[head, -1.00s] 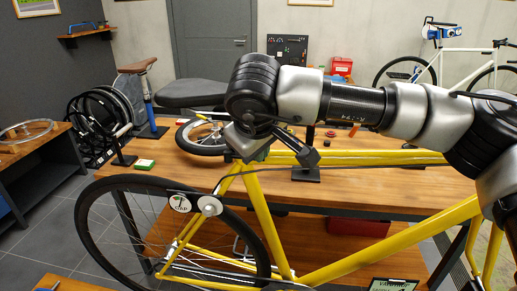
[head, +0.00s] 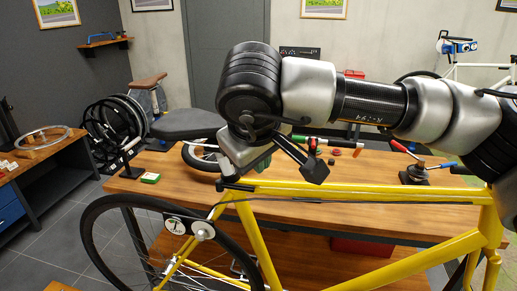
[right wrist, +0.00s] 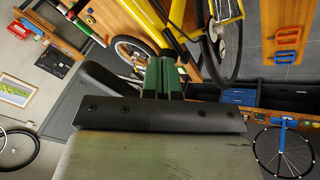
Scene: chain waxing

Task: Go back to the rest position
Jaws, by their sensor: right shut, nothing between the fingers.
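My right arm comes in from the right in the head view and reaches across above the yellow bicycle frame (head: 350,190). Its gripper (head: 262,163) is at the arm's left end, near the top of the frame by the seat, and is mostly hidden by the wrist. In the right wrist view the gripper (right wrist: 162,76) shows green fingers shut together with nothing between them. The yellow frame (right wrist: 176,22) and a dark wheel (right wrist: 238,55) lie beyond the fingertips. My left gripper is in neither view.
A black saddle (head: 188,124) is beside the wrist. Red- and blue-handled tools (head: 425,170) are on the bench at right. Grey floor (head: 50,235) is free at left.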

